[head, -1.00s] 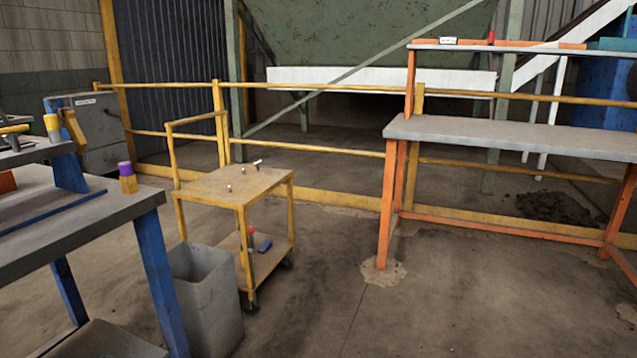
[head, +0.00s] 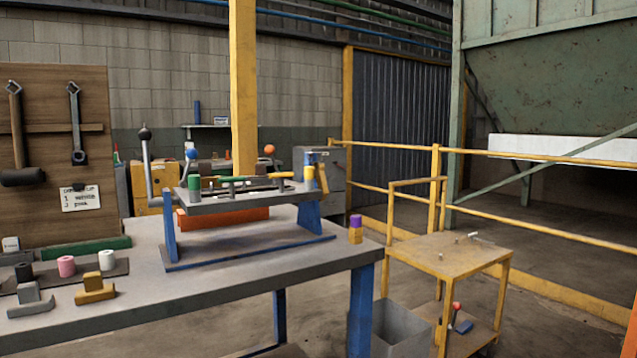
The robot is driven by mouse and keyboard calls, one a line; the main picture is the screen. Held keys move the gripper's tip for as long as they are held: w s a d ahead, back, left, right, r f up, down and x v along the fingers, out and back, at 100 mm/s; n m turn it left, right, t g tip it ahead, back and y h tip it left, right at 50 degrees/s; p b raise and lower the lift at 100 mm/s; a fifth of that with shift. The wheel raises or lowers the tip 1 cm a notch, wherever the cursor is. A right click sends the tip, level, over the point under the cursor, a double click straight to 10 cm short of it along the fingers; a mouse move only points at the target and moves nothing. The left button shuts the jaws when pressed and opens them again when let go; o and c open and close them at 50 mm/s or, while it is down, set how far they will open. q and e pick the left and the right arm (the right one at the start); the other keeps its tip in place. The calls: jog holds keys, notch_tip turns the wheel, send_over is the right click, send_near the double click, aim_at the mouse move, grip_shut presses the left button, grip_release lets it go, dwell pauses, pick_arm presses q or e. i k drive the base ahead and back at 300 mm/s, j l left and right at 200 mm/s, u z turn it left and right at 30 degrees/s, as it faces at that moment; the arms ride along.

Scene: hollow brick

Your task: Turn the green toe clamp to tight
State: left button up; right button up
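A green cylindrical piece (head: 194,188) stands upright at the left end of a raised grey plate (head: 250,202); it looks like the green toe clamp. Its setting, loose or tight, is too small to tell. The plate sits in a blue-legged fixture (head: 170,228) on the workbench (head: 222,279). A yellow piece (head: 309,175) stands at the plate's right end. A lever with a black knob (head: 145,134) rises at the fixture's left. Neither of my grippers is in view.
Black, pink and white-topped clamp pieces (head: 67,267) sit at the bench's front left. A purple-topped piece (head: 355,226) stands at its right corner. A tool board (head: 60,150) is behind. A grey bin (head: 403,325) and yellow cart (head: 450,257) stand right of the bench.

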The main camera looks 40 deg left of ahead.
aim_at(230, 180)
jog(key=u, duration=1.75)
jog(key=l, duration=0.35)
jog(key=z, duration=0.05)
